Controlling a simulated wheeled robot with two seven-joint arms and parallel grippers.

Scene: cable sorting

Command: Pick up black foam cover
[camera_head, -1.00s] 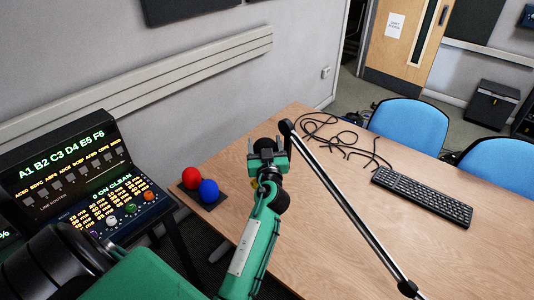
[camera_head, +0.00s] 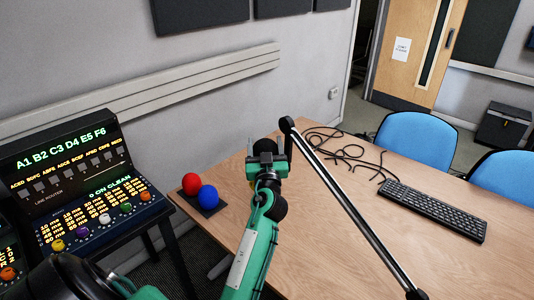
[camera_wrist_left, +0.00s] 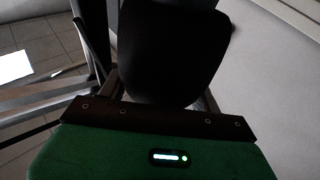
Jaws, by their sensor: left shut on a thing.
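The black foam cover (camera_head: 264,146) is a dark rounded shape at the far end of my left gripper (camera_head: 265,150) in the head view. In the left wrist view the foam cover (camera_wrist_left: 170,50) fills the space between the two fingers of my left gripper (camera_wrist_left: 160,92). The left gripper is shut on it. The gripper hides part of the cover in the head view, and the cover's far end runs out of the top of the wrist view. My right gripper is not in view.
A thin boom arm (camera_head: 350,206) slants across the table (camera_head: 335,250) just right of my gripper. Black cables (camera_head: 345,155) and a keyboard (camera_head: 433,210) lie at the right. A lit panel (camera_head: 100,215) stands at the left.

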